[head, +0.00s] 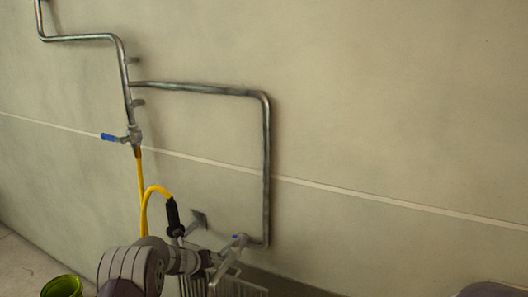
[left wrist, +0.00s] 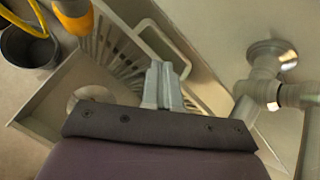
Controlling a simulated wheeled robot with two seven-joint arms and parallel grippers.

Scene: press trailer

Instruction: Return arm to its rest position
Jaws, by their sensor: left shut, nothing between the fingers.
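My left arm reaches in from the bottom of the head view, with its gripper (head: 224,274) low in front of the wall, close to a lower valve (head: 238,241). In the left wrist view the two fingers of the left gripper (left wrist: 160,78) are together and hold nothing. They point over a slatted grey rack (left wrist: 116,50). A pipe fitting (left wrist: 264,88) stands to their right, apart from them in that picture. My right gripper is out of view.
Metal pipes (head: 266,150) run along the wall. A yellow hose (head: 141,180) hangs from an upper valve with a blue handle (head: 108,137) and ends in a black nozzle (head: 173,215). A green bucket (head: 62,287) stands at bottom left. The wall's right side is clear.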

